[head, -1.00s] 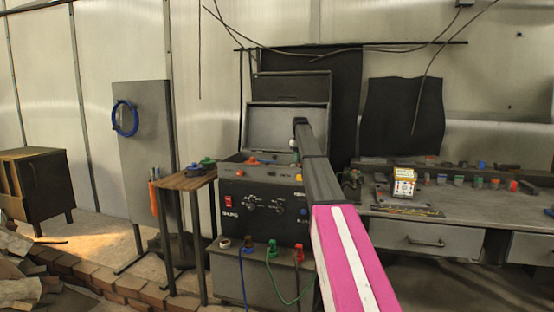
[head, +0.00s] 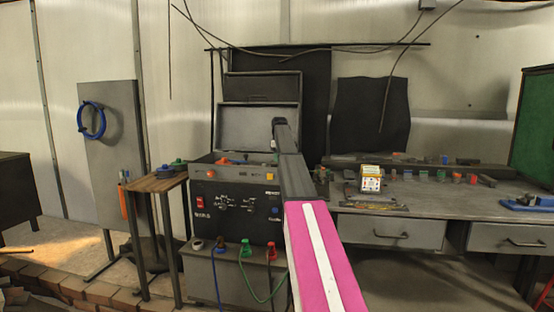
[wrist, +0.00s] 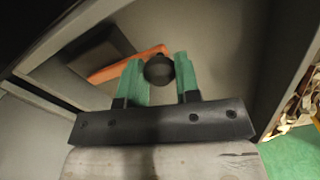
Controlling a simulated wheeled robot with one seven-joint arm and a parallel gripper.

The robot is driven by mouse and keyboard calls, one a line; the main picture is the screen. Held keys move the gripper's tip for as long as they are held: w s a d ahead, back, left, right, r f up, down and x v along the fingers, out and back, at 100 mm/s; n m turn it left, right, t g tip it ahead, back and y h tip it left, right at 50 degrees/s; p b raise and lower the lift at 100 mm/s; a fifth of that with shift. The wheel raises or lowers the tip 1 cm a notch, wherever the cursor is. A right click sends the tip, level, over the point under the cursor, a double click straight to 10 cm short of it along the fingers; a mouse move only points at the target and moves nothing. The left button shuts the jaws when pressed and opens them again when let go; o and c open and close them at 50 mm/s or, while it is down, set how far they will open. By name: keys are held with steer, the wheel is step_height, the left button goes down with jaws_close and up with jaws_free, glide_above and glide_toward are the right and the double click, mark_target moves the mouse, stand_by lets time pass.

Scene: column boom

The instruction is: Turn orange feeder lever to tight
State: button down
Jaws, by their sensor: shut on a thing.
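In the wrist view, my gripper (wrist: 158,61) has two green fingers, one on each side of a round black knob (wrist: 158,71), and is shut on it. The orange lever (wrist: 122,63) slants from the left up to this knob, inside a grey recess. In the head view, my arm reaches to the open-lidded grey box (head: 256,125) on top of the black machine. My fingers and the lever are hidden there behind my arm. No tight mark can be made out.
A workbench (head: 440,205) with several small items is at the right. Cables hang above.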

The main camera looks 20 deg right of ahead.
steer(key=shift+d, duration=0.1)
stand_by(0.4)
steer(key=c, duration=0.8)
jaws_free()
steer(key=shift+s, duration=0.1)
steer(key=shift+r, duration=0.1)
step_height(320, 180, up, 11)
steer(key=shift+f, duration=0.15)
steer(key=shift+s, duration=0.1)
